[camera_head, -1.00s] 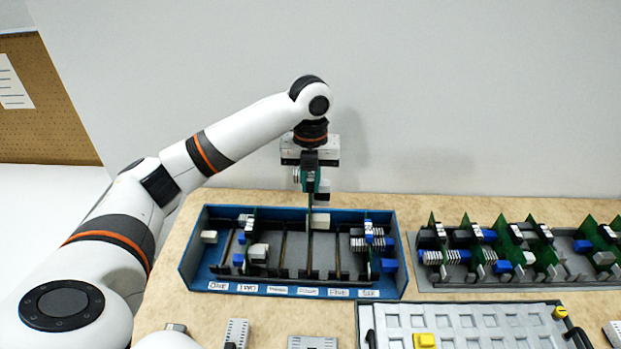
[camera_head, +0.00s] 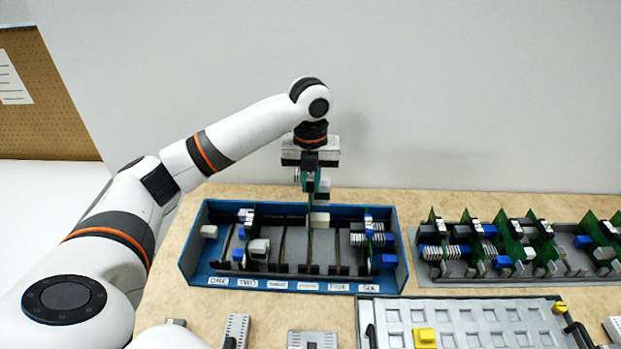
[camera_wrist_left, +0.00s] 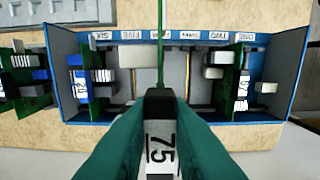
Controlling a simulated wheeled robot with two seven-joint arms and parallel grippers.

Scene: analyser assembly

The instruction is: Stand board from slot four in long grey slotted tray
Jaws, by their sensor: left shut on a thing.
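My left gripper (camera_head: 311,188) is shut on the top of a green board (camera_head: 310,235) at the slot labelled four of the blue tray (camera_head: 190,262). The board stands upright, with a pale block on one side. In the left wrist view the board (camera_wrist_left: 161,50) shows as a thin edge beyond my fingers (camera_wrist_left: 160,100), and a white tag reading 75 lies between them. Its lower edge is hard to see, so I cannot tell how deep it sits. The long grey slotted tray (camera_head: 432,283) stands to the right with several upright green boards. My right gripper is not in view.
Other boards stand at slots two (camera_head: 247,240) and six (camera_head: 368,240) of the blue tray. A grey panel with square recesses (camera_head: 460,340) and a yellow block (camera_head: 424,336) lies in front. Small grey parts lie along the near edge. A wall rises behind the table.

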